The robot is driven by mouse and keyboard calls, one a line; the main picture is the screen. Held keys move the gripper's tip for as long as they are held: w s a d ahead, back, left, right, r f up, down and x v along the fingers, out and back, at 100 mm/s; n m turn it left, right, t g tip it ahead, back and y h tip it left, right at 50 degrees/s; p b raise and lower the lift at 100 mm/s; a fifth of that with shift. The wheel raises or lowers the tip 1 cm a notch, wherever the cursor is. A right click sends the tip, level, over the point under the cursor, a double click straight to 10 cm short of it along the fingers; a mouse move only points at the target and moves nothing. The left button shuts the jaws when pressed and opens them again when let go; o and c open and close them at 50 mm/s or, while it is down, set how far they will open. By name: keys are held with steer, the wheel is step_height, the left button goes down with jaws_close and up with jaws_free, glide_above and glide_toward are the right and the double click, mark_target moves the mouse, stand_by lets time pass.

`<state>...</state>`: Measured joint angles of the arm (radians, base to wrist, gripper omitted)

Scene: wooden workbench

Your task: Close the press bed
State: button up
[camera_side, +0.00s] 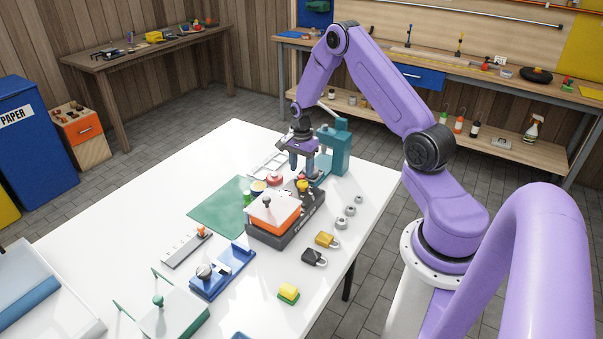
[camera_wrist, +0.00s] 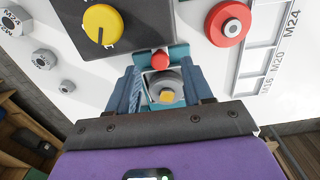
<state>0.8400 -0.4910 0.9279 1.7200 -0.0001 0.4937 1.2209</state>
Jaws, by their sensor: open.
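The teal press (camera_side: 336,145) stands upright near the far right edge of the white table. Its low teal bed (camera_side: 322,171) reaches toward my gripper and is partly hidden by it. In the wrist view a teal part of the press (camera_wrist: 179,53) shows between and beyond my fingers, with a red knob (camera_wrist: 160,61) on it and a round grey piece with an orange square (camera_wrist: 166,90) nearer me. My gripper (camera_side: 302,172) is open and points down over the bed; its two fingers (camera_wrist: 162,74) stand either side of the red knob. Contact cannot be told.
A dark box with a yellow dial (camera_wrist: 102,25) stands close to my fingers. A red round piece (camera_wrist: 228,22) and a white slotted tray (camera_wrist: 268,55) are close by.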

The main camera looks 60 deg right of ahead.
steer(key=shift+f, duration=1.35)
jaws_close()
steer(key=shift+d, duration=2.4)
jaws_free()
step_height(320, 180, up, 18)
steer(key=shift+f, duration=0.25)
